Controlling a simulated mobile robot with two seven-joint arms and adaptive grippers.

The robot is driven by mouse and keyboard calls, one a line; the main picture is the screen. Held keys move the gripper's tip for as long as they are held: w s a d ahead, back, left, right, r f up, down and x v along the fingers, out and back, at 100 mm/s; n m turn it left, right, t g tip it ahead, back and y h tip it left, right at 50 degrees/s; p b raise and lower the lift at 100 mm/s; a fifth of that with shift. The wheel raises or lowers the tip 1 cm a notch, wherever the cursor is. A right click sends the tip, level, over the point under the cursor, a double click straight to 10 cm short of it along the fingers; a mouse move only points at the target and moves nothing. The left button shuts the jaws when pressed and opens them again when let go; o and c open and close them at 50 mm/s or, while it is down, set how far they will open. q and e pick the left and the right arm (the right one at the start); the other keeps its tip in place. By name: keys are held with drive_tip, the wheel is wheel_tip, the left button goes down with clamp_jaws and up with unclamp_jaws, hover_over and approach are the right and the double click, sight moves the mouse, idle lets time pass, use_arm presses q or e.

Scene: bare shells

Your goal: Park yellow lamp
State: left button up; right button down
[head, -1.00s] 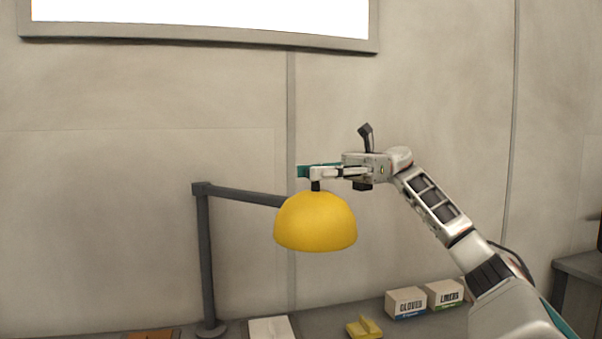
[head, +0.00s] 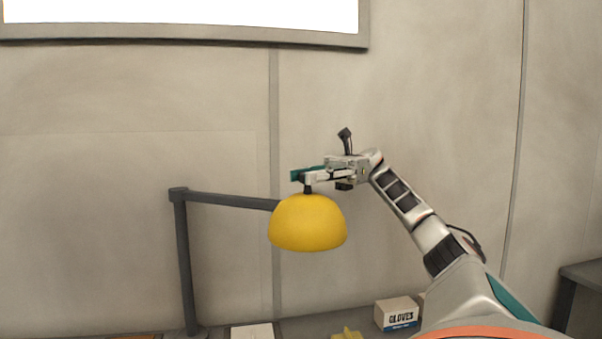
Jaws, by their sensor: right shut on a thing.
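The yellow lamp has a dome-shaped shade (head: 307,223) that hangs at the end of a dark grey arm (head: 230,201). The arm runs from the top of a dark upright post (head: 185,262) at the left, which stands on the counter. A short dark knob (head: 307,188) sticks up from the top of the shade. My right gripper (head: 308,177) comes in from the right and is shut on this knob, just above the shade. Its fingers partly hide the knob. My left gripper is not in view.
A gloves box (head: 396,315) stands on the counter at the right, with another box partly hidden by my right arm. A small yellow object (head: 346,335) and a white flat item (head: 252,331) lie at the bottom edge. A wall stands behind the lamp.

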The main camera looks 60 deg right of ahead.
drive_tip(key=shift+w+d, duration=0.1)
drive_tip(key=shift+d, duration=0.15)
idle(0.3)
drive_tip(key=c, duration=1.7)
unclamp_jaws()
drive_tip(key=shift+r, duration=4.95)
